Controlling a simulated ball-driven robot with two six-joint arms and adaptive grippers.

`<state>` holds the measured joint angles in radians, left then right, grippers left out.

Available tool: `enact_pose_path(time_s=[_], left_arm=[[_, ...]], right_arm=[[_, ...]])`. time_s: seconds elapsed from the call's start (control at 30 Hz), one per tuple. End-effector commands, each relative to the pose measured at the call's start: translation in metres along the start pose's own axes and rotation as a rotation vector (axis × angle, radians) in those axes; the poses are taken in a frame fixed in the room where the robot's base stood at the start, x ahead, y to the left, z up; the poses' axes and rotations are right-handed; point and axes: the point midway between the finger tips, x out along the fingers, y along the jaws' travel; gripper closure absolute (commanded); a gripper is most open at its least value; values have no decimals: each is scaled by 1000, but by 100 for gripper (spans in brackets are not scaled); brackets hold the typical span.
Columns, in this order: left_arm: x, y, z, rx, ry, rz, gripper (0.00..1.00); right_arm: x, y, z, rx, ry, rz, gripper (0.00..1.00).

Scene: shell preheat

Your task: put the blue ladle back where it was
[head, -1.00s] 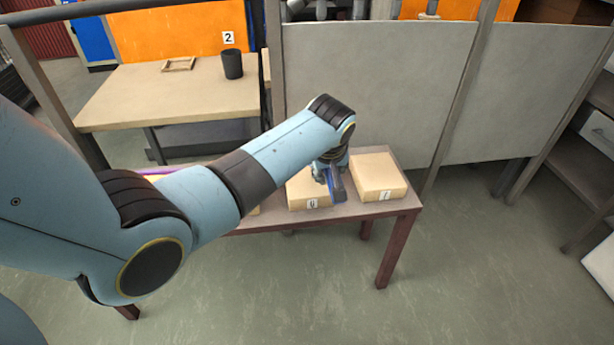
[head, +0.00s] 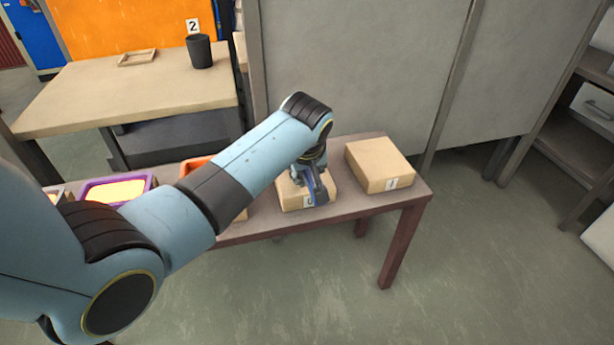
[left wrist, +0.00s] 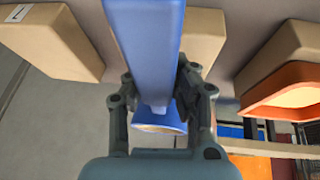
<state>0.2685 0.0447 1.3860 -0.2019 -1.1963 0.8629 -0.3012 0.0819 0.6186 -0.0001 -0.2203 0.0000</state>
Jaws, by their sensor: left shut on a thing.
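My left gripper (head: 307,178) is shut on the blue ladle (head: 319,190) and holds it at the box labelled 0 (head: 288,200) on the long table. In the left wrist view, the ladle's broad blue handle (left wrist: 150,45) runs up between the fingers (left wrist: 158,108), and its cup-like end (left wrist: 160,122) is near the palm. The box also shows behind the ladle (left wrist: 207,38). I cannot tell whether the ladle touches the box. My right gripper is not in view.
A box labelled 1 (head: 378,163) stands to the right. A purple tray with yellow contents (head: 92,196) and an orange tray (head: 190,166) are to the left, partly behind my arm. Grey panels (head: 350,70) stand behind the table. A black cup (head: 200,52) is on another table.

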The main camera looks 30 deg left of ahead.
Motion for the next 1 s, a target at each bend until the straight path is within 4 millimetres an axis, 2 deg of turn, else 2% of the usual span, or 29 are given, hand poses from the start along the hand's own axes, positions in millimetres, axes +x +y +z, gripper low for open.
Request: enact_pose_path(time_s=[0.1, 0.27, 0.3, 0.43, 0.77, 0.87, 1.0], left_arm=[[-3, 1, -2, 0, 2, 2, 100], [1, 1, -1, 0, 2, 2, 100], [0, 0, 0, 0, 1, 1, 72], [0, 0, 0, 0, 0, 1, 55], [-3, 1, -2, 0, 1, 1, 54], [-16, 2, -3, 0, 3, 3, 54], [-47, 2, -3, -1, 3, 4, 54]], right_arm=[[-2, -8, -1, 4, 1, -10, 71], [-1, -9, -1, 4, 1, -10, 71], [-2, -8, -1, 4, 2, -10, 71], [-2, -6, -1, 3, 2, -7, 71], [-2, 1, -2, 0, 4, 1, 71], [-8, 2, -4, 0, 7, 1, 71], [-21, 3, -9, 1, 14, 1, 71]])
